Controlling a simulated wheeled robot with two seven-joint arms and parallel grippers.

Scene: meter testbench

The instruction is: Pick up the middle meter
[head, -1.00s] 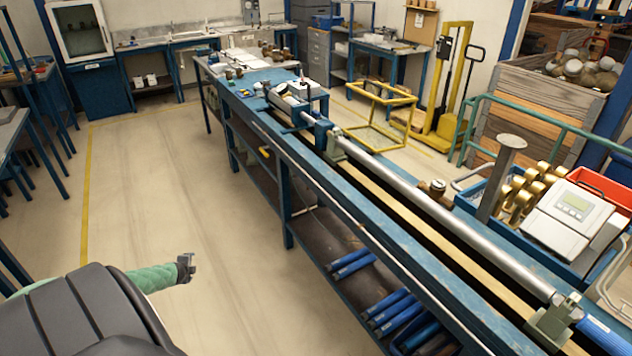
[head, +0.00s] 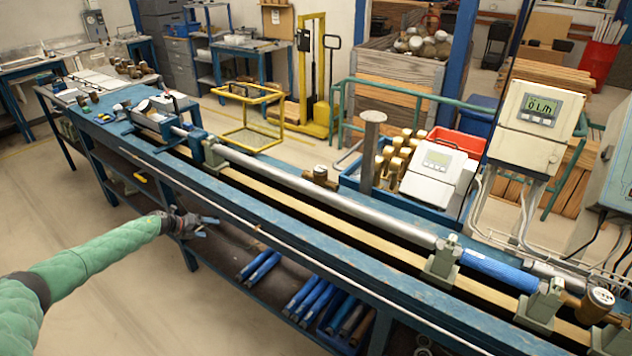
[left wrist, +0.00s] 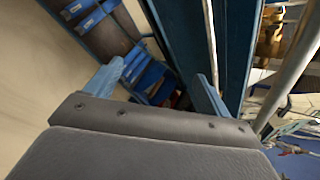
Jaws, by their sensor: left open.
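A small brass meter (head: 320,177) sits on the bench behind the long steel pipe, about mid-bench. Another brass meter with a round white dial (head: 600,303) is in the line at the right end. Several brass meters (head: 397,155) stand grouped in a blue crate. I cannot tell which of these is the middle meter. My left gripper (head: 205,228) is beside the bench's front side, below the top and well short of these meters. In the left wrist view its two fingers (left wrist: 160,75) are apart with nothing between them. My right gripper is out of view.
The blue bench (head: 300,222) runs from back left to front right, with a steel pipe (head: 330,196) along it. Blue tubes (head: 262,266) lie on its lower shelf. The floor at left is clear.

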